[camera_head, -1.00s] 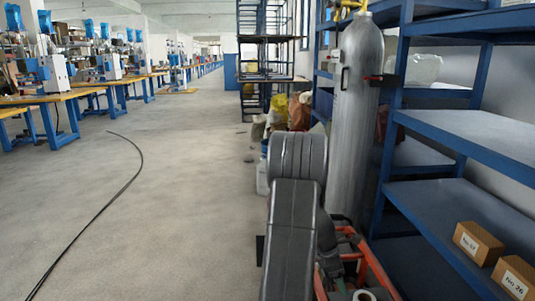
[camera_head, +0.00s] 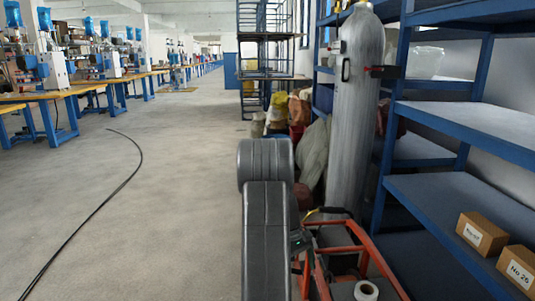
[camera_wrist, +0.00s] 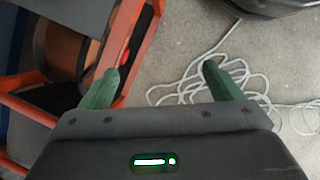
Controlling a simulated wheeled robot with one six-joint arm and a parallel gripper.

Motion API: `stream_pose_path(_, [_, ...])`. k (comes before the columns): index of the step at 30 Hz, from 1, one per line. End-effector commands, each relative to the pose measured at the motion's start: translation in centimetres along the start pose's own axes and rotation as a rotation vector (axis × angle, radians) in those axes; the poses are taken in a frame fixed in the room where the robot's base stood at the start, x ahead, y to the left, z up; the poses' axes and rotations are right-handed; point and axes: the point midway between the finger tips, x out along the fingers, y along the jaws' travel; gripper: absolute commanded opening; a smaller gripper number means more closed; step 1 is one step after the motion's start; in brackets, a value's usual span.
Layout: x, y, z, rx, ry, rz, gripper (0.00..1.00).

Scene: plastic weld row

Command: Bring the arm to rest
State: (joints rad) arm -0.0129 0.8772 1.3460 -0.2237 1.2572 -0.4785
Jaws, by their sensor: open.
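My arm (camera_head: 266,215) shows in the head view as dark grey links in the lower middle, in front of the gas cylinder and the orange cart. In the wrist view my gripper (camera_wrist: 160,84) has two green fingers spread wide apart, with nothing between them but floor and white cord behind. In the head view the gripper's fingers are hidden behind my arm.
An orange-framed cart (camera_head: 345,249) stands just right of my arm, with a tall grey gas cylinder (camera_head: 355,110) behind it. Blue shelves (camera_head: 450,205) with boxes (camera_head: 482,233) stand at the right. White cord (camera_wrist: 205,72) lies on the floor. Open floor (camera_head: 180,180) lies left, crossed by a black cable (camera_head: 125,182).

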Motion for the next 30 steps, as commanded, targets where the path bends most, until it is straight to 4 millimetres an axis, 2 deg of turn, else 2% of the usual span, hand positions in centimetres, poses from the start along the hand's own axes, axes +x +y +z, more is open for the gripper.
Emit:
stream_pose_path(15, [-0.8, -5.7, -3.6, 0.374, 0.001, -0.156, 0.86])
stream_pose_path(21, [-1.1, -6.8, -4.2, 0.447, 0.000, -0.185, 0.86])
stream_pose_path(30, [-1.2, -7.1, -4.3, 0.464, -0.001, -0.192, 0.86])
